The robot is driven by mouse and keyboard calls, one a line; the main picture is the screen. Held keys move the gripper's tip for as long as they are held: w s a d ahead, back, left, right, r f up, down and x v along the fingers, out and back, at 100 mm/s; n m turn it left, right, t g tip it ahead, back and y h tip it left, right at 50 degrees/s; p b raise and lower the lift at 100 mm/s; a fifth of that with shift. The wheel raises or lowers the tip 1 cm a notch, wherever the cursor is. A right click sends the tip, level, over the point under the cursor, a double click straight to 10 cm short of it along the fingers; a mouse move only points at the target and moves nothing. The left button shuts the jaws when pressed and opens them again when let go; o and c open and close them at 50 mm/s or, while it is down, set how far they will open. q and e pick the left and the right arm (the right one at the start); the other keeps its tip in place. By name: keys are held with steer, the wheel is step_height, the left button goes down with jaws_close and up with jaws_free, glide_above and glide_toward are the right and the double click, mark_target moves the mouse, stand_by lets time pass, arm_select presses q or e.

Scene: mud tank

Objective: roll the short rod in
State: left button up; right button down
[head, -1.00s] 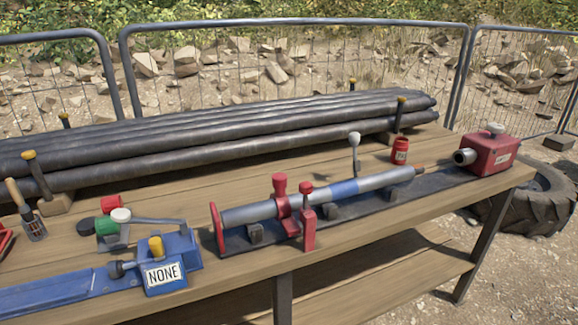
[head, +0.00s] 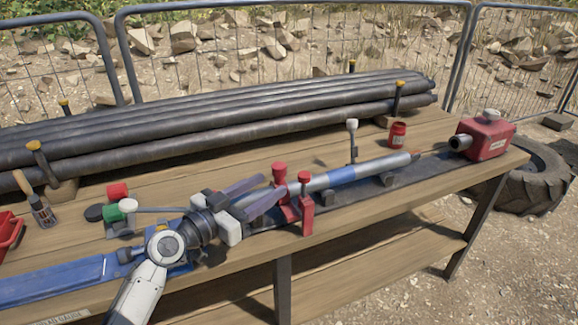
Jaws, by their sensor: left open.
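The short rod (head: 375,165) is grey with a blue band and lies along a dark rail on the bench. Its dark tip points right, apart from the red box with the metal socket (head: 487,137). A red clamp (head: 282,189) stands around the rod. My right gripper is not in view.
Long dark pipes (head: 200,118) lie at the back of the wooden bench between yellow-capped posts. A red can (head: 397,134) and an upright lever (head: 352,138) stand behind the rod. A blue rail (head: 55,284) is at the front left. A tyre (head: 528,178) lies on the ground at right.

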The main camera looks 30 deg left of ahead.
arm_select(q)
steer(key=shift+w+a+r, duration=0.35)
steer(key=shift+a+r, duration=0.2)
steer(key=shift+w+r+n+t+y, duration=0.1)
steer(key=shift+w+n+t+y, duration=0.15)
steer(key=shift+n+t+y, duration=0.05)
steer(key=p+x, duration=0.1)
steer(key=x, duration=0.8)
steer(key=shift+w+d+p, duration=0.1)
steer(key=shift+w+p, duration=0.1)
steer(key=shift+p, duration=0.1)
steer(key=shift+w, duration=0.1)
steer(key=shift+c, duration=0.4)
